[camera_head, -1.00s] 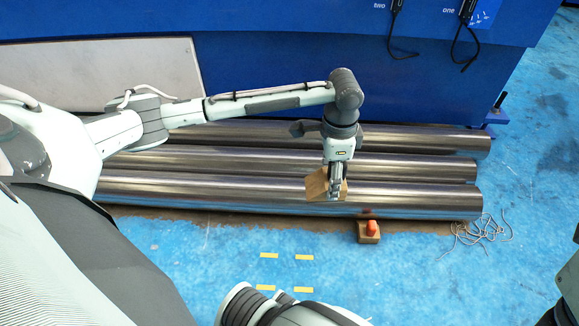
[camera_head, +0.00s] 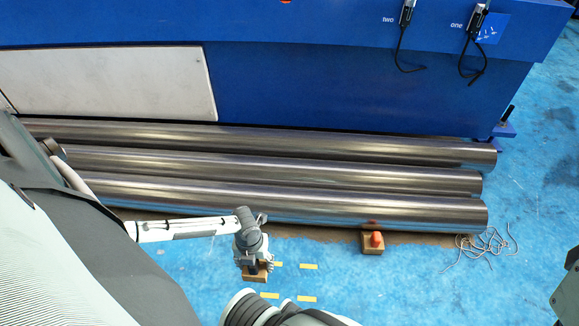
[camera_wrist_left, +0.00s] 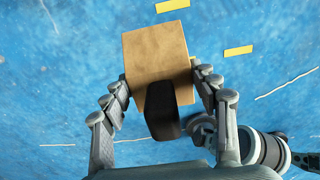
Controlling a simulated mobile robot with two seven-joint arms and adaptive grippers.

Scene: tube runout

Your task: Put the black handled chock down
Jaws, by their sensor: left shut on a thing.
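The black handled chock (camera_wrist_left: 158,65) is a tan wooden block with a black handle (camera_wrist_left: 162,110). My left gripper (camera_wrist_left: 160,95) is shut on it, with a finger on each side of the handle end. In the head view the chock (camera_head: 256,275) shows below my left gripper (camera_head: 254,262), low over the blue floor near the yellow marks. I cannot tell whether the chock touches the floor.
Yellow corner marks (camera_head: 308,267) lie on the blue floor. Another wooden chock with an orange-red handle (camera_head: 372,243) sits against the front of several steel tubes (camera_head: 300,205). A tangle of string (camera_head: 484,243) lies at the right. A blue machine (camera_head: 300,85) stands behind.

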